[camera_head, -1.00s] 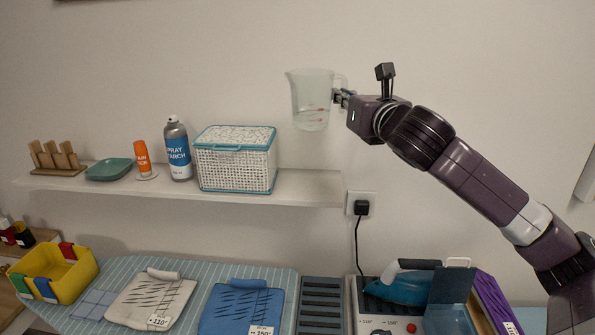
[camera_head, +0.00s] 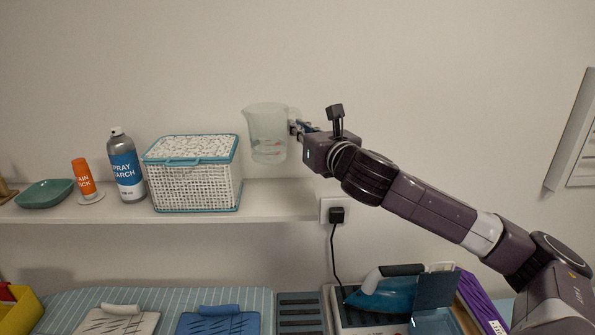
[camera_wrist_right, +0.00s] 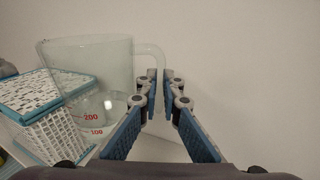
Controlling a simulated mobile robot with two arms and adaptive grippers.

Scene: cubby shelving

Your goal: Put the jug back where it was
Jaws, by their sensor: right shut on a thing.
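The clear jug (camera_head: 267,135) with red markings is held upright in the air above the right end of the wall shelf (camera_head: 285,199), just right of the white basket. Its underside appears a little above the shelf top. My right gripper (camera_head: 296,127) comes from the right and is shut on the jug's handle. In the right wrist view, the blue-padded fingers (camera_wrist_right: 160,88) flank the handle, and the jug (camera_wrist_right: 92,75) fills the left side with red 200 and 100 marks showing. My left gripper is not in view.
On the shelf stand a white basket (camera_head: 193,178) with teal trim, a spray starch can (camera_head: 126,170), an orange bottle (camera_head: 83,176) and a green dish (camera_head: 45,193). Below are a blue iron (camera_head: 385,296), a socket with a plug (camera_head: 337,213) and a striped board (camera_head: 262,298). The shelf's right end is bare.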

